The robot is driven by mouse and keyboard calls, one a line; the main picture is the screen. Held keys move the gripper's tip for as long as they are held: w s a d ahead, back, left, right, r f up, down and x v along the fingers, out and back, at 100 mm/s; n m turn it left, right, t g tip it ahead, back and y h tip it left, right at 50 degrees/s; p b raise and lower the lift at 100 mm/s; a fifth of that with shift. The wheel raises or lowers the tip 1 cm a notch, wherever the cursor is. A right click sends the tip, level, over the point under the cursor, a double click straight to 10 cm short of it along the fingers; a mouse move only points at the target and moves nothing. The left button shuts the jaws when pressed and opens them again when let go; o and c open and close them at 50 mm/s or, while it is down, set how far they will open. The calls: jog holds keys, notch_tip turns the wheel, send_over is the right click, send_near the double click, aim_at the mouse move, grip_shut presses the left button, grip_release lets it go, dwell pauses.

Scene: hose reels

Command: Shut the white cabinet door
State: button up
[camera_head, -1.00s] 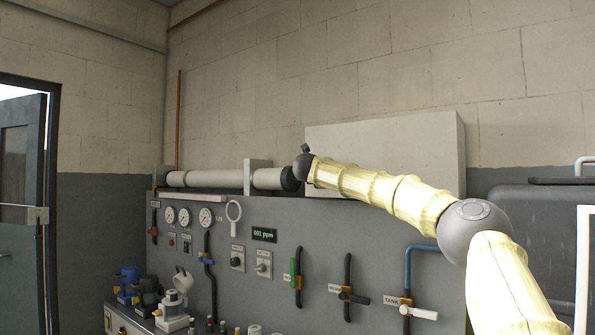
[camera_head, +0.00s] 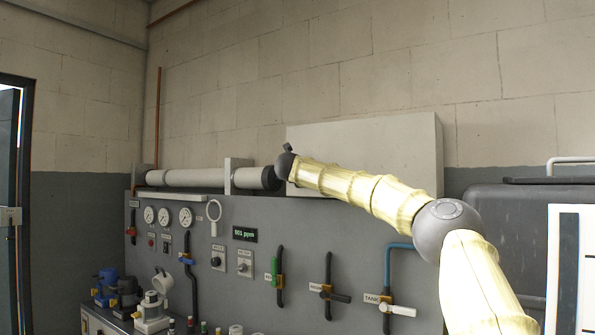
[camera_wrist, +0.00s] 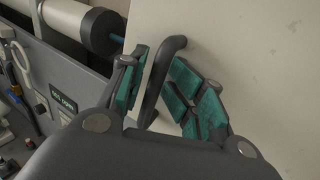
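The white cabinet (camera_head: 400,150) is a wide pale box on the wall above the grey panel, partly hidden by my arm. In the wrist view its pale door (camera_wrist: 260,60) fills the right side, with a dark bar handle (camera_wrist: 174,46) near its left edge. My gripper (camera_wrist: 158,95) has its teal-padded fingers on either side of the handle. The fingers look apart, with a gap beside the bar; I cannot tell whether either touches it. In the head view the fingers do not show clearly beyond my dark wrist. How far the door stands open is unclear.
A white pipe (camera_head: 195,178) with a dark end runs left of the cabinet. Below, the grey panel (camera_head: 330,235) carries gauges, valves and a blue pipe. A dark tank (camera_head: 500,215) and a white-framed board (camera_head: 570,270) stand at the right.

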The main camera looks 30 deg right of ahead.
jog(key=shift+w+a, duration=0.1)
jog(key=shift+a+f, duration=0.1)
jog(key=shift+s+a, duration=0.15)
jog(key=shift+s, duration=0.1)
jog(key=v, duration=1.1)
jog(key=shift+s, duration=0.15)
jog(key=shift+a, duration=0.15)
